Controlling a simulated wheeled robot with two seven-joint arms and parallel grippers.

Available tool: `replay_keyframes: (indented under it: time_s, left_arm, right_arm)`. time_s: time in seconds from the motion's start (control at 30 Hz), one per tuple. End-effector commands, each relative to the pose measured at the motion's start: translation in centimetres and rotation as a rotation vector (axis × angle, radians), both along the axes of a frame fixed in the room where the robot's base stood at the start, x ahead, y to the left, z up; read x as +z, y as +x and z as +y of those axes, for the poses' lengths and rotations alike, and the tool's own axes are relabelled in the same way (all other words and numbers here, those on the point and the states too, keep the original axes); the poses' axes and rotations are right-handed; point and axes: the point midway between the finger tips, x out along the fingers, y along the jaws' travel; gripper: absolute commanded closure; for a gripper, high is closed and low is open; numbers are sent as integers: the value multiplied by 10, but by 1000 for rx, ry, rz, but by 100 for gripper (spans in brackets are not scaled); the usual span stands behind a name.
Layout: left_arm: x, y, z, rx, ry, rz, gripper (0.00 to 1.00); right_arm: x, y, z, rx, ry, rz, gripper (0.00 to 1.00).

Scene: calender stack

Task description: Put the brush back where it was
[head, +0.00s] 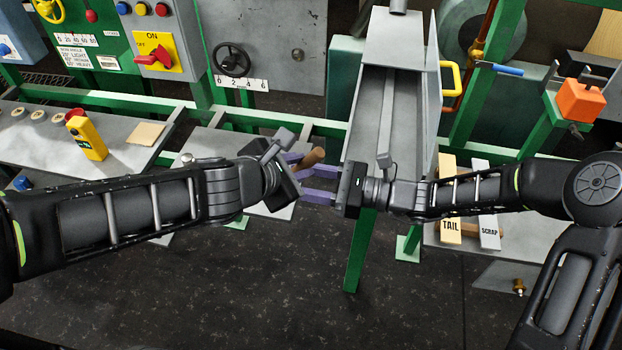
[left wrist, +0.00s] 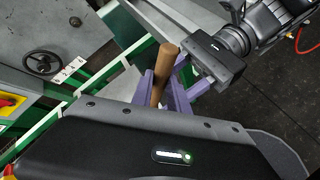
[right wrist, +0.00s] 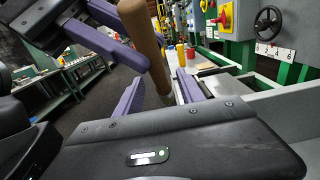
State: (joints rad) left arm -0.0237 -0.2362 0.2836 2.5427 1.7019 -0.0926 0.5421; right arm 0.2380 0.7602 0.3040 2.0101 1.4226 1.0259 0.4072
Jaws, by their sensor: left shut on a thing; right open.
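The brush shows as a brown wooden handle (head: 312,157) in the middle of the head view, held in the air near the grey chute. My left gripper (head: 292,159) is shut on the brush. The handle also shows in the left wrist view (left wrist: 159,78), rising from between the purple fingers. My right gripper (head: 318,185) faces it from the right, its purple fingers open. In the right wrist view the handle (right wrist: 147,45) runs down between or just beyond the open right fingers; I cannot tell whether they touch it. The brush head cannot be made out clearly.
The grey chute (head: 362,120) on green legs stands just behind the grippers. A grey bench (head: 120,165) at left carries a yellow block (head: 88,138). Blocks marked TAIL (head: 450,229) and SCRAP (head: 490,232) stand at right.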

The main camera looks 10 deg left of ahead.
Motion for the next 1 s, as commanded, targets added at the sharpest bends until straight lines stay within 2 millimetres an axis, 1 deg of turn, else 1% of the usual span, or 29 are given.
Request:
replay_keyframes:
  time_s: [0.17, 0.73, 0.97, 1.0]
  left_arm:
    - [0, 0, 0, 0, 0, 0, 100]
    - [0, 0, 0, 0, 0, 0, 100]
    - [0, 0, 0, 0, 0, 0, 100]
    - [0, 0, 0, 0, 0, 0, 79]
  right_arm:
    - [0, 0, 0, 0, 0, 0, 54]
    - [0, 0, -1, 0, 0, 0, 100]
    - [0, 0, -1, 0, 0, 1, 100]
    - [0, 0, -1, 0, 0, 0, 100]
